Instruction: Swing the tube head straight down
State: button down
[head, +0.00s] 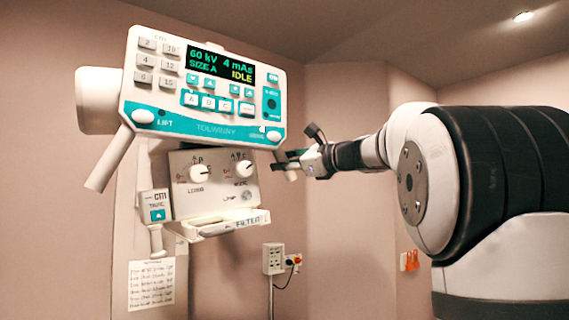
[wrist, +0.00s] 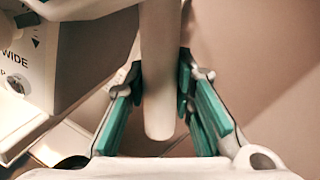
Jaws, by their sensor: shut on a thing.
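The tube head (head: 200,75) hangs on the left side of the head view. Its white and teal control panel has a lit display reading 60 kV, 4 mAs, SIZE A and IDLE. A pale handle bar (head: 108,160) slants down from its lower left. My gripper (head: 290,160) is at the panel's lower right corner. In the wrist view, its green-padded fingers are on both sides of a pale, round-ended handle (wrist: 160,75) and shut on it. In the head view most of this handle is hidden by the fingers.
Below the panel is a collimator box (head: 214,182) with two knobs and a FILTER tray (head: 230,225). A small hand control (head: 156,212) and a paper notice (head: 152,284) are at lower left. A wall socket (head: 274,258) is behind. The space right of the box looks clear.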

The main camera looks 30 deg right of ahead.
jog(key=shift+m, duration=0.9)
jog(key=a+f, duration=0.2)
jog(key=f, duration=0.1)
jog(key=shift+a+f+b, duration=0.15)
jog(key=shift+a+b, duration=0.1)
jog(key=shift+b, duration=0.15)
jog(key=c, duration=1.3)
grip_release()
jog(key=shift+c, duration=0.2)
jog(key=shift+s, duration=0.1)
jog(key=v, duration=1.2)
jog(key=shift+f, duration=0.2)
